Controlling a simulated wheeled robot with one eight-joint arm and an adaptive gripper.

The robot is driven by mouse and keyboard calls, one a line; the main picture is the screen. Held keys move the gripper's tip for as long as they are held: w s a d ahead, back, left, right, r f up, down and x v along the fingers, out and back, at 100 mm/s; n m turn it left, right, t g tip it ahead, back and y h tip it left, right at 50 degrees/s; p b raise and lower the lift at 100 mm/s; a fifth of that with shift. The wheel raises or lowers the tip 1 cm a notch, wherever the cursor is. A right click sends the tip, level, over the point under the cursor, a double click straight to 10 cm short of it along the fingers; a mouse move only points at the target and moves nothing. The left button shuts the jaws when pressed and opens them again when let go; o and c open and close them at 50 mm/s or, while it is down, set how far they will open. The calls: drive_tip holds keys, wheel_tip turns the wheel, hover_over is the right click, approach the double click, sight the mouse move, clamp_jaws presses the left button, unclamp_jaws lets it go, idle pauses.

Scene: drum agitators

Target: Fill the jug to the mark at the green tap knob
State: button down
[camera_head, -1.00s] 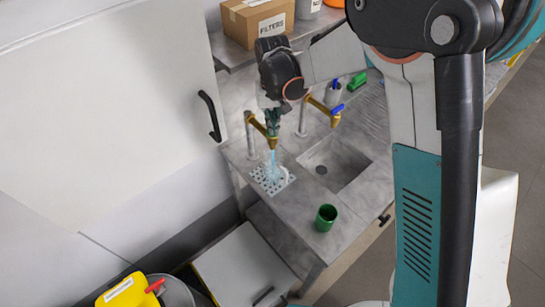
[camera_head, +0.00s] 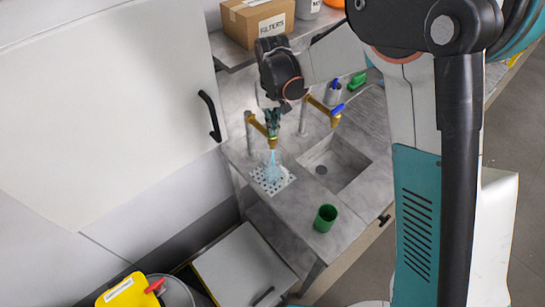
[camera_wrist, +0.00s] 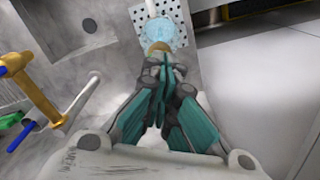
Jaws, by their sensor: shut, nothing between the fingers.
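My gripper (camera_head: 272,116) is shut and empty at the top of the left brass tap (camera_head: 272,142); it also shows in the wrist view (camera_wrist: 163,68). It hides the tap's knob, so I cannot see its colour or tell contact. Blue water (camera_head: 272,156) runs from the spout onto a white perforated grate (camera_head: 259,184). A clear jug seems to stand on the grate under the spout, its outline hard to make out. In the wrist view, pale blue water (camera_wrist: 160,33) shows over the grate. The jug's mark cannot be made out.
A second brass tap with a blue knob (camera_head: 337,108) stands to the right, above the empty sink basin (camera_head: 338,162). A green cup (camera_head: 325,218) stands on the counter's front part. A filters box (camera_head: 258,20) sits on the shelf behind. A cabinet door handle (camera_head: 210,116) is at left.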

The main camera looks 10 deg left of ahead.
wheel_tip(320, 180, up, 7)
drive_tip(key=p, duration=0.3)
idle(0.5)
drive_tip(key=shift+d+b, duration=0.3)
drive_tip(key=shift+d, duration=0.1)
drive_tip(key=s+d+r+m+t+b, duration=0.1)
drive_tip(key=s+d+m+b, duration=0.2)
drive_tip(key=d, duration=0.6)
drive_tip(key=s+d+t+b, duration=0.1)
drive_tip(key=s+d+b, duration=0.3)
drive_tip(key=d, duration=0.5)
drive_tip(key=s+d+f+t+b, duration=0.2)
drive_tip(key=s+d+f+b, duration=0.3)
drive_tip(key=b, duration=0.5)
drive_tip(key=s+d+f+t+b, duration=0.3)
drive_tip(key=s+d+f+b, duration=0.2)
drive_tip(key=s+f+b, duration=0.4)
drive_tip(key=shift+s+m+b, duration=0.3)
drive_tip(key=shift+s+b, duration=0.3)
drive_tip(key=shift+s, duration=0.3)
